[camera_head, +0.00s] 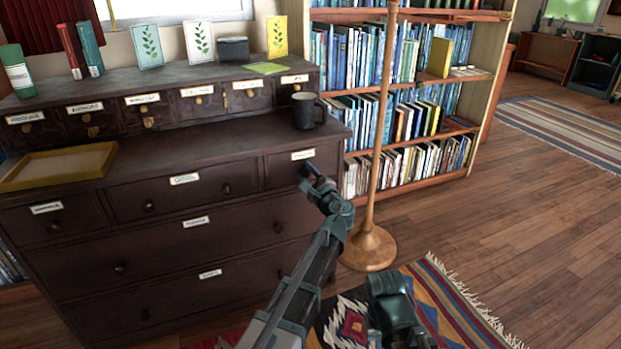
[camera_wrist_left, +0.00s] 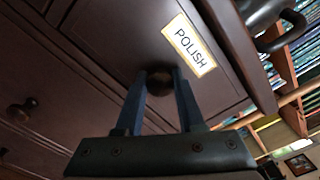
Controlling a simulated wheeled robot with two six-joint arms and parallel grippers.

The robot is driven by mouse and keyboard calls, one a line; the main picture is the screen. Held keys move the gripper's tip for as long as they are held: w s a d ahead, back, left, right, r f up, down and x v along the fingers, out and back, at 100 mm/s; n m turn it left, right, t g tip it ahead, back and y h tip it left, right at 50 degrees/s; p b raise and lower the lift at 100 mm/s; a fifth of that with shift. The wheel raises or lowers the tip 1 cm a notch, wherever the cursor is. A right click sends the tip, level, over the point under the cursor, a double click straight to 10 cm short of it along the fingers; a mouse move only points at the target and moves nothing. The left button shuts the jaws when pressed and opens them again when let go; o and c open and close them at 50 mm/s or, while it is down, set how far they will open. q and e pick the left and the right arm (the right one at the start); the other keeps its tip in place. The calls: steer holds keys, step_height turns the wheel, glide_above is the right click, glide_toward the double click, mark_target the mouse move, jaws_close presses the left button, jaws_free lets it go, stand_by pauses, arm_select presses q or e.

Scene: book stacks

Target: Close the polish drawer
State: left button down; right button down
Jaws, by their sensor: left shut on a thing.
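The polish drawer (camera_head: 283,174) is the small dark wood drawer at the right end of the cabinet's upper wide row. In the left wrist view its front (camera_wrist_left: 135,45) carries the label "POLISH" (camera_wrist_left: 189,45) and a round dark knob (camera_wrist_left: 160,82). My left gripper (camera_head: 308,172) is at this drawer's front. In the left wrist view its two blue fingers (camera_wrist_left: 160,85) are closed around the knob, one on each side. I cannot tell how far the drawer stands out. My right gripper's fingers do not show.
The dark cabinet (camera_head: 185,255) has several other labelled drawers. A dark mug (camera_head: 307,110) stands on its top above the polish drawer, and a wooden tray (camera_head: 100,170) lies at left. A wooden stand (camera_head: 370,245) rises just right of my left arm. A patterned rug (camera_head: 440,300) lies in front.

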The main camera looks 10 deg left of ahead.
arm_select(q)
steer(key=shift+w+a, duration=0.1)
steer(key=shift+w, duration=0.1)
steer(key=c, duration=0.5)
jaws_free()
steer(key=shift+s+a, duration=0.1)
steer(key=shift+s, duration=0.05)
